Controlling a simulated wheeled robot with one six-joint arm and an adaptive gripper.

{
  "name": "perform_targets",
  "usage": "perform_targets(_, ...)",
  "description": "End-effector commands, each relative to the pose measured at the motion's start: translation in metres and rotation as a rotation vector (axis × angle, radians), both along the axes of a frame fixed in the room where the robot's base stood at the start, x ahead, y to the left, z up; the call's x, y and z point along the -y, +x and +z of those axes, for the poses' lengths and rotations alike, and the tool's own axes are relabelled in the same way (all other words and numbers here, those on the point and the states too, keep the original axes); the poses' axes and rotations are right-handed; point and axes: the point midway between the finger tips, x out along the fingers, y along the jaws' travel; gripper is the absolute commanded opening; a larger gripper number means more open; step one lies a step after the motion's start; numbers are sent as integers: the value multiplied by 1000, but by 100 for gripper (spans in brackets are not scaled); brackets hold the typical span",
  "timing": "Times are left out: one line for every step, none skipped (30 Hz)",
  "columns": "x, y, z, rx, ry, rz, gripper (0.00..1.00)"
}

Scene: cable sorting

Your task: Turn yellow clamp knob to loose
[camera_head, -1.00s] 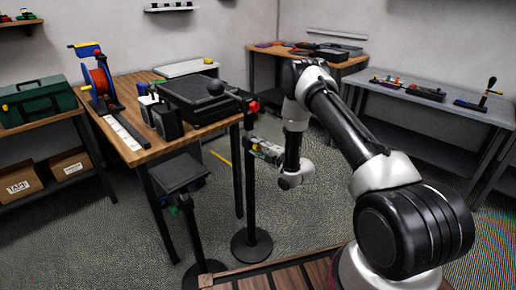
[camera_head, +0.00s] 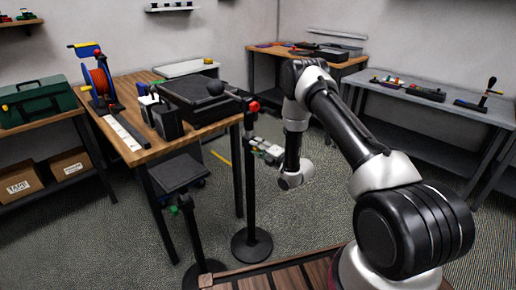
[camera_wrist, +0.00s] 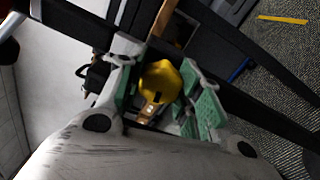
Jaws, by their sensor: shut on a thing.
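The yellow clamp knob (camera_wrist: 160,82) shows in the wrist view, between the green-padded fingers of my gripper (camera_wrist: 162,92). The gripper is shut on it, with pads on both sides. A dark slot or mark shows on the knob's lower face. In the head view my gripper (camera_head: 266,151) reaches left from the wrist, beside the black post with the red ball (camera_head: 253,106). The knob cannot be made out there. How far the knob is turned cannot be told.
The wooden table (camera_head: 152,153) with black equipment stands behind and left of my gripper. A dark panel (camera_head: 179,173) on a black stand is nearer, to the left. The grey bench (camera_head: 450,101) is at the right. Floor lies open between them.

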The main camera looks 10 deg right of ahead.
Motion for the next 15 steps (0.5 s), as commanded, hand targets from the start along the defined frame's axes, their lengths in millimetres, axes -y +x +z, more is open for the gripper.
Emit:
perform_targets(0, -1, -2, -4, -1, 0, 11)
perform_targets(0, -1, -2, -4, -1, 0, 11)
perform_targets(0, -1, -2, -4, -1, 0, 11)
perform_targets(0, -1, -2, -4, -1, 0, 11)
perform_targets(0, -1, -2, -4, -1, 0, 11)
perform_targets(0, -1, -2, -5, 0, 0, 11)
perform_targets(0, -1, -2, -5, 0, 0, 37)
perform_targets(0, -1, -2, -5, 0, 0, 42)
perform_targets(0, -1, -2, -5, 0, 0, 50)
perform_targets(0, -1, -2, -4, 0, 0, 55)
perform_targets(0, -1, -2, -4, 0, 0, 58)
perform_targets(0, -1, -1, -4, 0, 0, 58)
perform_targets(0, -1, -1, -4, 0, 0, 58)
perform_targets(0, -1, -1, -3, 1, 1, 58)
perform_targets(0, -1, -1, -3, 1, 1, 58)
